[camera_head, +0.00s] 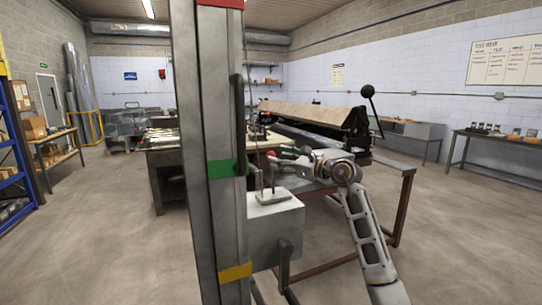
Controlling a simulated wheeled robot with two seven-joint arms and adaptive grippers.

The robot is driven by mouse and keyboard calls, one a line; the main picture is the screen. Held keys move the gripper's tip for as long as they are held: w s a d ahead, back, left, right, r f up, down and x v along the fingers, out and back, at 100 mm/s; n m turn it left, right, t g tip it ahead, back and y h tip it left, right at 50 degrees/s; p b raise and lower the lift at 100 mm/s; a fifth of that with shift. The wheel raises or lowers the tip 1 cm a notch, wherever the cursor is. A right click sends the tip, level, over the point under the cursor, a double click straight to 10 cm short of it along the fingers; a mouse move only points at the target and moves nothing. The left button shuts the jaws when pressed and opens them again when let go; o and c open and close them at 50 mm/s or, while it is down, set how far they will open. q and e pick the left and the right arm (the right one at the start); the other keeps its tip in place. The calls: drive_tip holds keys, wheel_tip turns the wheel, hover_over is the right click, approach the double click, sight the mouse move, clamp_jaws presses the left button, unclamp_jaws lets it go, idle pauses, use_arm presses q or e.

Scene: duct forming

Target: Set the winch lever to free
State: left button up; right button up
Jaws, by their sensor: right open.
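A grey winch box (275,218) is mounted beside a tall steel post (206,130). A small upright lever (272,180) stands on a light plate on top of the box. My right gripper (276,160) comes in from the right and is open, close to the upper part of the lever. Its fingers overlap the lever's top in this view, so I cannot tell whether they touch it. My left gripper is not in view.
The post carries red, green and yellow bands and blocks the view behind it. A brown-framed workbench (402,205) with a long forming machine (315,116) stands behind my right arm. Open concrete floor (465,235) lies to the right.

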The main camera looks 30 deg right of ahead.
drive_tip(key=x, duration=0.3)
drive_tip(key=shift+w+a+p, duration=0.25)
drive_tip(key=shift+w+p, duration=0.1)
drive_tip(key=shift+w, duration=0.25)
drive_tip(key=shift+w+a, duration=0.1)
drive_tip(key=shift+w, duration=0.1)
drive_tip(key=shift+c, duration=0.7)
drive_tip(key=c, duration=1)
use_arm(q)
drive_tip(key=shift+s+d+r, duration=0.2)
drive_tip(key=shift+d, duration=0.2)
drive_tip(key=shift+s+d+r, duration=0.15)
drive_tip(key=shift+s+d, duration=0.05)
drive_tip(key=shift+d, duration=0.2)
